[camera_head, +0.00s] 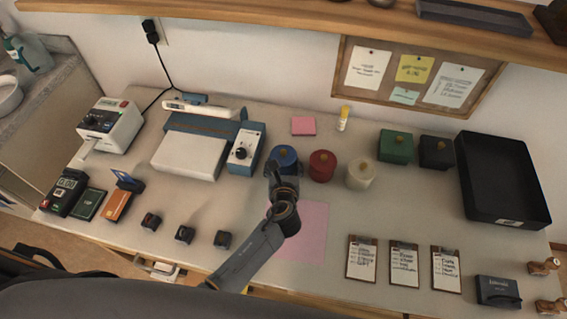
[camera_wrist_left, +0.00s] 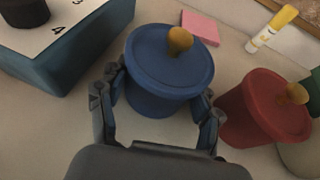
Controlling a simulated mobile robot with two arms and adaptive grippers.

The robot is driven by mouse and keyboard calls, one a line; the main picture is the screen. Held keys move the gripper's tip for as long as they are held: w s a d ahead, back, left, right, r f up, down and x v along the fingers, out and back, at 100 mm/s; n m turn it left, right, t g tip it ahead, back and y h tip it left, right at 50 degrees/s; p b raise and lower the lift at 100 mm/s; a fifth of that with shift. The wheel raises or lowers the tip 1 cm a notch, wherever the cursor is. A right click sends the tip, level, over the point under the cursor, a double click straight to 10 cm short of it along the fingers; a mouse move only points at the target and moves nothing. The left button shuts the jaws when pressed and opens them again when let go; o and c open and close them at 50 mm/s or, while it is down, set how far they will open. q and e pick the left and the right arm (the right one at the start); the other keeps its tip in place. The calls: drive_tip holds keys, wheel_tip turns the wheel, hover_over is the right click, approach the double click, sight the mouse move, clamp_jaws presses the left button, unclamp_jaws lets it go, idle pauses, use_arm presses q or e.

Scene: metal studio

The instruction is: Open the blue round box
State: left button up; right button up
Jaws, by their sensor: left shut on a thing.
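The blue round box (camera_head: 283,155) stands on the table, with its lid on and an orange-yellow knob on top. In the left wrist view the blue box (camera_wrist_left: 165,65) is upright, and its lid looks level on the body. My left gripper (camera_head: 284,178) reaches it from the front. In the wrist view its fingers (camera_wrist_left: 160,90) are closed around the two sides of the box body, below the lid. The lower front of the box is partly hidden by the gripper in the head view. My right gripper is not in view.
A red round box (camera_head: 321,166) stands close on the right, with a white one (camera_head: 360,175) beyond it. A blue-and-white device (camera_head: 245,149) is close on the left. Pink notes (camera_head: 303,126) lie behind. A pink sheet (camera_head: 305,228) lies in front.

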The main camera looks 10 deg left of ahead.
sight(284, 160)
use_arm(q)
drive_tip(key=shift+r, duration=0.1)
drive_tip(key=shift+r, duration=0.2)
drive_tip(key=r, duration=0.2)
drive_tip(key=r+p, duration=0.1)
drive_tip(key=shift+s+d+r, duration=0.15)
drive_tip(key=shift+s, duration=0.15)
drive_tip(key=s+r, duration=0.1)
drive_tip(key=s+d+r, duration=0.1)
drive_tip(key=r, duration=0.1)
drive_tip(key=s+r, duration=0.2)
drive_tip(key=shift+d+p, duration=0.3)
drive_tip(key=shift+p, duration=0.1)
drive_tip(key=d+v, duration=0.1)
drive_tip(key=v, duration=0.8)
drive_tip(key=shift+d+r+b, duration=0.35)
drive_tip(key=shift+b, duration=0.1)
drive_tip(key=shift+s, duration=0.1)
drive_tip(key=o, duration=0.5)
drive_tip(key=c, duration=1)
